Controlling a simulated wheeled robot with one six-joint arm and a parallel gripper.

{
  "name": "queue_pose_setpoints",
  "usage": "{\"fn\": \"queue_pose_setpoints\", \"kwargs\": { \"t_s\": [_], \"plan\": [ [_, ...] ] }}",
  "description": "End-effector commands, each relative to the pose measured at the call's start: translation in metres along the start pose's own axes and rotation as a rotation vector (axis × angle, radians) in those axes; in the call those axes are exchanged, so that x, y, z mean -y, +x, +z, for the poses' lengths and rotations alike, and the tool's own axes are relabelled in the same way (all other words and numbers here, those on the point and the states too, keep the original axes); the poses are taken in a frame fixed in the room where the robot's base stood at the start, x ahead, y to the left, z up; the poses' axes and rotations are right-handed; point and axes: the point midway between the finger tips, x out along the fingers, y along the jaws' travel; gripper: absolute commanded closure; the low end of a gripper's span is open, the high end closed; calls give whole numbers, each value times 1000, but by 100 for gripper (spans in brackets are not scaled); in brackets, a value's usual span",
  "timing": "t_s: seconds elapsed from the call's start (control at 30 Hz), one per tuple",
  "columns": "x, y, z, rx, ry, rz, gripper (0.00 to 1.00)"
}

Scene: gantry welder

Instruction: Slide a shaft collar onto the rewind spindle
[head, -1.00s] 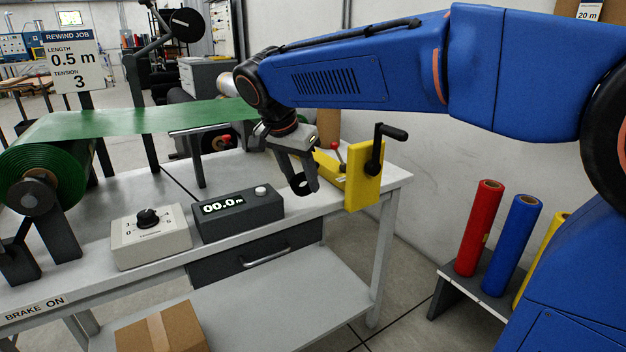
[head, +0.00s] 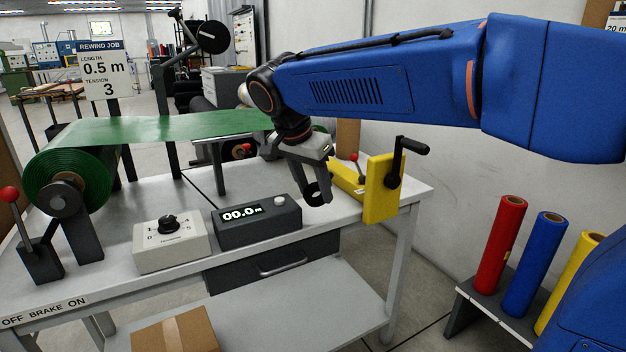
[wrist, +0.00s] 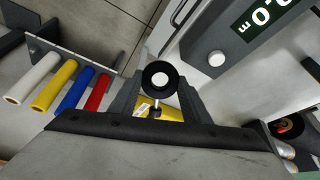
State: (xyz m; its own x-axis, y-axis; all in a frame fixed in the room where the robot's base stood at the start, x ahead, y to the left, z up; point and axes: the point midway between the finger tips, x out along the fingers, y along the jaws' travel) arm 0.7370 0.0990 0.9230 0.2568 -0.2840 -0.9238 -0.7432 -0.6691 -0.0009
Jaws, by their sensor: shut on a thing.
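My gripper (head: 316,188) hangs above the right part of the bench, fingers pointing down, shut on a black ring-shaped shaft collar (head: 312,194). In the wrist view the collar (wrist: 149,72) sits between the fingertips of my gripper (wrist: 160,80); its round bore faces the camera and shows white, and a small stem sticks out towards the palm. I cannot pick out the rewind spindle surely; my arm and gripper cover the area where the green web (head: 150,127) ends. The collar appears apart from the bench and from the yellow crank plate (head: 382,190).
The yellow plate carries a black crank (head: 402,148). A length counter (head: 258,222) reading 00.0 m and a tension dial box (head: 170,244) stand on the bench's front. The green roll (head: 95,180) is at left. Coloured rolls (head: 500,245) stand on a low rack at right.

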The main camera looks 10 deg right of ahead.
Motion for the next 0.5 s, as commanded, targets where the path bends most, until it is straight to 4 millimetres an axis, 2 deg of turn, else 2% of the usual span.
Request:
{"fn": "queue_pose_setpoints", "kwargs": {
  "t_s": [0.5],
  "plan": [
    [-1,78,-65,0,3,3,87]
  ]
}}
